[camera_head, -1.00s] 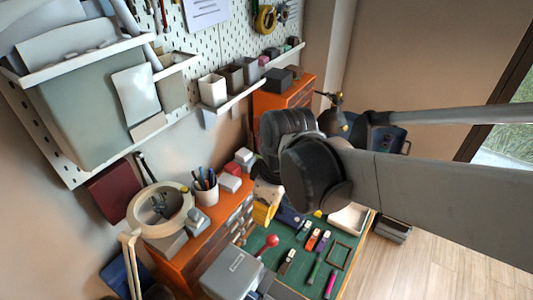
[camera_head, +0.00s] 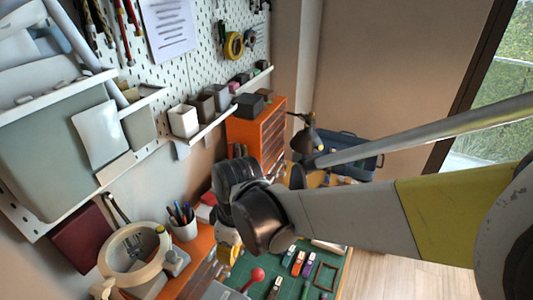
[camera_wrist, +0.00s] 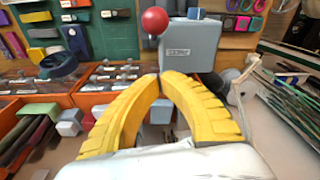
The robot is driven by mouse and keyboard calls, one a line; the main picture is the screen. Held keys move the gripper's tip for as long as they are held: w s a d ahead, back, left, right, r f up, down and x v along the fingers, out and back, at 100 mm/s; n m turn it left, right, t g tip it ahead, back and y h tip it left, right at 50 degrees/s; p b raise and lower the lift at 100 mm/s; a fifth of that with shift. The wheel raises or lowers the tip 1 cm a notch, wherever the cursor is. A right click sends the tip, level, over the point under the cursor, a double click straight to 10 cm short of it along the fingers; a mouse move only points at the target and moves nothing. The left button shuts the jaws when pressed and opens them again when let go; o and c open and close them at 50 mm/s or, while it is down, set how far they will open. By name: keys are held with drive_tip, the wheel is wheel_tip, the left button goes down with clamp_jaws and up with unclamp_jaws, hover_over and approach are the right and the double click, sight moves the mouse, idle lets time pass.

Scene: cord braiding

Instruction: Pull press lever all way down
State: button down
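The press lever's round red knob (camera_wrist: 155,20) shows at the top of the wrist view, just left of the grey press body (camera_wrist: 190,46). In the head view the knob (camera_head: 257,275) is near the bottom edge, beside the partly cut-off press (camera_head: 222,291). My gripper (camera_wrist: 160,78) has two curved yellow fingers whose tips meet just below the press body in the wrist view, with nothing seen between them. The fingertips are apart from the knob in the picture. In the head view my arm hides most of the gripper.
A green mat (camera_head: 294,285) with several small tools lies beside the press. A pen cup (camera_head: 184,222) and a ring-shaped lamp (camera_head: 134,249) stand left on the orange bench. A pegboard (camera_head: 202,45) with shelves lines the wall. Wooden floor (camera_head: 385,272) is clear at right.

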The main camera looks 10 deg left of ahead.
sight(250, 284)
drive_tip(key=d+f, duration=0.3)
drive_tip(key=shift+s+d+f, duration=0.1)
drive_tip(key=shift+s+f, duration=0.05)
drive_tip(key=shift+s, duration=0.05)
idle(0.3)
drive_tip(key=shift+d, duration=0.1)
